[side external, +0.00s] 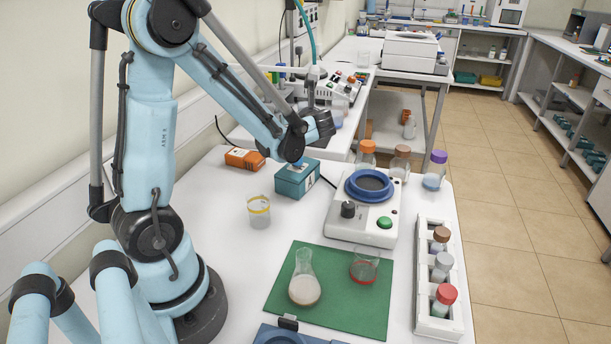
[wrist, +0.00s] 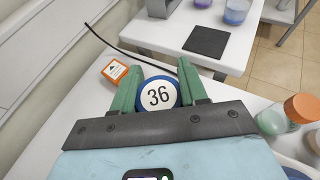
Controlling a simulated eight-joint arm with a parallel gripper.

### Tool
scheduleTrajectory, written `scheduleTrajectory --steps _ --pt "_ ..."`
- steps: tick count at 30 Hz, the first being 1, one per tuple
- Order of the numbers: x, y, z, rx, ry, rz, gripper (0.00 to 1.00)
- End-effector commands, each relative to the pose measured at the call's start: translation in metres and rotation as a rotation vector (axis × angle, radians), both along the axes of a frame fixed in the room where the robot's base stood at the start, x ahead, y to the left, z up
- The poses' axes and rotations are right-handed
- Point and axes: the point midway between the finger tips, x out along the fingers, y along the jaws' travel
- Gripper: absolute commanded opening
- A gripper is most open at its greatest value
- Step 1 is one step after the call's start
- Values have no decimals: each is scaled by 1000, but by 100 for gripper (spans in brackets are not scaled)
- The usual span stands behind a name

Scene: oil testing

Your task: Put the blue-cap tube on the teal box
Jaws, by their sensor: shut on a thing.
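My gripper (wrist: 159,77) is shut on the blue-cap tube (wrist: 159,95). In the wrist view its round cap, with a blue rim and a white face marked 36, sits between the two green fingers. The tube's body is hidden below the cap. In the side view my gripper (side external: 298,163) points down at the top of the teal box (side external: 297,183), which stands on the white bench. The tube is mostly hidden there, so I cannot tell whether it touches the box. The box itself is hidden in the wrist view.
An orange box (side external: 244,159) lies left of the teal box. A beaker with a yellow band (side external: 259,212) stands in front. A hotplate (side external: 364,220) with a blue ring is to the right, with capped bottles behind it. A white rack (side external: 424,276) and green mat (side external: 340,314) are nearer.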

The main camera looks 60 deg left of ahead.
Motion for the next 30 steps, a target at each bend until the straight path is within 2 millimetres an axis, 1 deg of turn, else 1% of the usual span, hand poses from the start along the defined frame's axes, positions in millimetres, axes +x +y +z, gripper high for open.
scheduleTrajectory --steps 8,9,14,25,28,30 --pt "0 0 -2 0 0 0 11" --pt "0 0 -3 0 0 0 44" --pt "0 0 -2 0 0 0 68" --pt "0 0 1 0 0 0 68" --pt "-1 -12 5 0 1 -4 68" --pt "-4 -23 10 0 1 -5 68"
